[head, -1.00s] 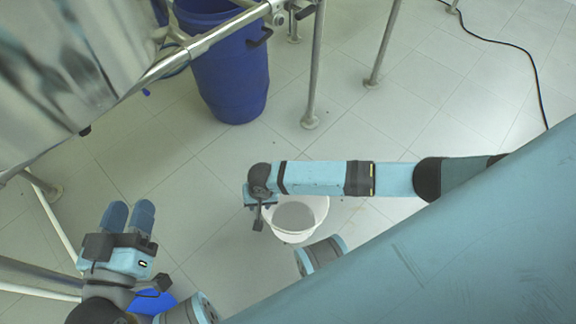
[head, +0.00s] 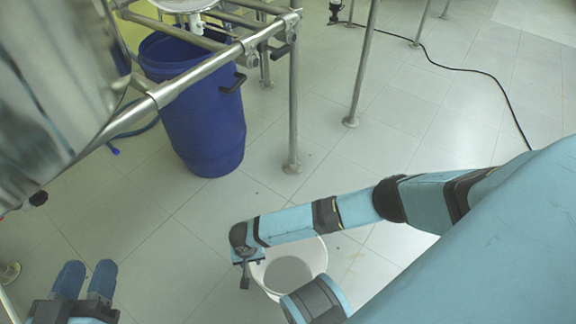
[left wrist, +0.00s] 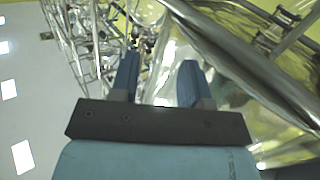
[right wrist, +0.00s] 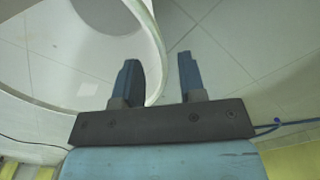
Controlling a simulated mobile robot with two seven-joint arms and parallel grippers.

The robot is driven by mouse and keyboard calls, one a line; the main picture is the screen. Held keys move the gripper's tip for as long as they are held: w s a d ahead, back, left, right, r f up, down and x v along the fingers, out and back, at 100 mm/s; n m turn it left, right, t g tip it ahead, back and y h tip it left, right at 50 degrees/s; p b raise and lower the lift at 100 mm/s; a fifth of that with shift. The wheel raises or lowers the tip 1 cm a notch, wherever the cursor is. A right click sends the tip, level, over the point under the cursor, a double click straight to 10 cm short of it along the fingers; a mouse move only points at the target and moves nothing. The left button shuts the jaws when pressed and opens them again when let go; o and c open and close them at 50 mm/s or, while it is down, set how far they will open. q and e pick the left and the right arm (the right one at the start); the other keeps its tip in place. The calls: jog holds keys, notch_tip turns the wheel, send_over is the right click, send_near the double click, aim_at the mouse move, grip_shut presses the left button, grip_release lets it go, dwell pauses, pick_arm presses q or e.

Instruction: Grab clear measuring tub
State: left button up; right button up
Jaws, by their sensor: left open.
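The measuring tub (head: 317,258), whitish and open-topped, stands on the tiled floor, partly hidden by my right arm. My right gripper (head: 244,278) is at its left rim. In the right wrist view the tub's wall (right wrist: 150,45) passes between the two fingers of my right gripper (right wrist: 158,72), with gaps visible on both sides, so the fingers are open around the rim. My left gripper (head: 87,270) is open and empty at the lower left, well away from the tub. In the left wrist view its open fingers (left wrist: 160,70) point toward the metal frame and glassware.
A blue barrel (head: 200,120) stands under a metal tube frame (head: 293,90) at the upper left. A shiny metal vessel (head: 50,90) fills the left edge. A black cable (head: 480,70) lies on the floor at the right. The floor between barrel and tub is clear.

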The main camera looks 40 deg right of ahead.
aim_at(254, 265)
jog(key=f+b, duration=0.2)
jog(key=f, duration=0.1)
jog(key=f+b, duration=0.1)
jog(key=shift+s+d+f, duration=0.15)
jog(key=shift+s+d, duration=0.1)
jog(key=shift+s, duration=0.05)
jog(key=shift+f, duration=0.3)
pick_arm(q)
jog(key=w+m, duration=0.1)
jog(key=a+m+t, duration=0.1)
jog(key=shift+w+r+m, duration=0.25)
jog(key=shift+w+m, duration=0.05)
jog(key=shift+w, duration=0.1)
pick_arm(e)
grip_shut()
